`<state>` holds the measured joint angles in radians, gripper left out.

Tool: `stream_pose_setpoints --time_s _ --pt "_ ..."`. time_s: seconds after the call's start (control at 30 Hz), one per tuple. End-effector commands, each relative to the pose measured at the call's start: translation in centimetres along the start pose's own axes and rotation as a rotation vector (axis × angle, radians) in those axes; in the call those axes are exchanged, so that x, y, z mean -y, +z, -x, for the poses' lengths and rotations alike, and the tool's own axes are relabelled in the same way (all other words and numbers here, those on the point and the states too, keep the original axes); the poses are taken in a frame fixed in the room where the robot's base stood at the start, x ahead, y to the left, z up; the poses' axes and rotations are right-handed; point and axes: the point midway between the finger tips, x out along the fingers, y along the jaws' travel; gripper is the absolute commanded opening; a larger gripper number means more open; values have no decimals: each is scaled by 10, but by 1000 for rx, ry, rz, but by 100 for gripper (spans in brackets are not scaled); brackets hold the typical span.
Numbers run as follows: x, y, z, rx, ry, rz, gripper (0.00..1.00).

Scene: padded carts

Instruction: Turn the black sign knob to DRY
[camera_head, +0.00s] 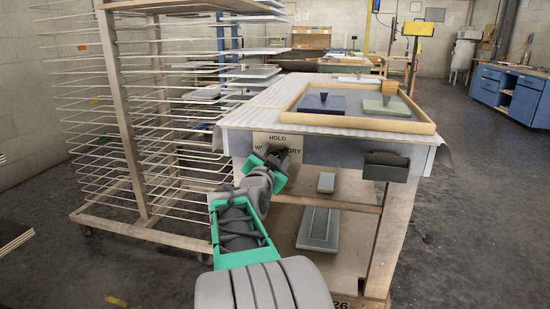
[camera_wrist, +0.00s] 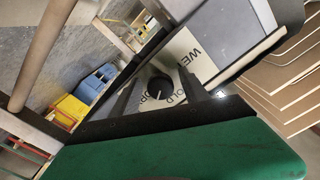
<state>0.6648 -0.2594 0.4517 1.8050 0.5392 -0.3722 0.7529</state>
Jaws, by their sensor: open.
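The cream sign (camera_head: 262,137) is on the front of the padded cart, with HOLD at its top, a partly covered WET at left and DRY at right. My gripper (camera_head: 277,157) is in front of the sign and hides the knob in the head view. In the wrist view, the round black knob (camera_wrist: 160,88) sits on the sign (camera_wrist: 184,48) between my open fingers (camera_wrist: 158,82). I cannot tell whether either finger touches it. A thin pale mark shows on the knob, but which word it points to is unclear.
The padded cart top (camera_head: 262,112) holds a wooden-rimmed tray (camera_head: 432,127) with dark and pale green blocks. A dark bin (camera_head: 386,167) hangs on the cart front, right of the sign. A wire drying rack (camera_head: 127,120) stands close at left. Floor is open at right.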

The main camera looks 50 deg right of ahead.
Motion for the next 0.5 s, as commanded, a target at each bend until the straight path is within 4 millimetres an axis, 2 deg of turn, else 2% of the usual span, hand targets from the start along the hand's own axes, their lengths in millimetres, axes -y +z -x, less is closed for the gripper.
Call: stream_pose_setpoints --time_s 0.17,0.4,0.5 --pt "2 -1 12 1 -2 0 53" --pt "2 -2 60 1 -4 -1 53" --pt "1 -1 73 1 -2 0 53"
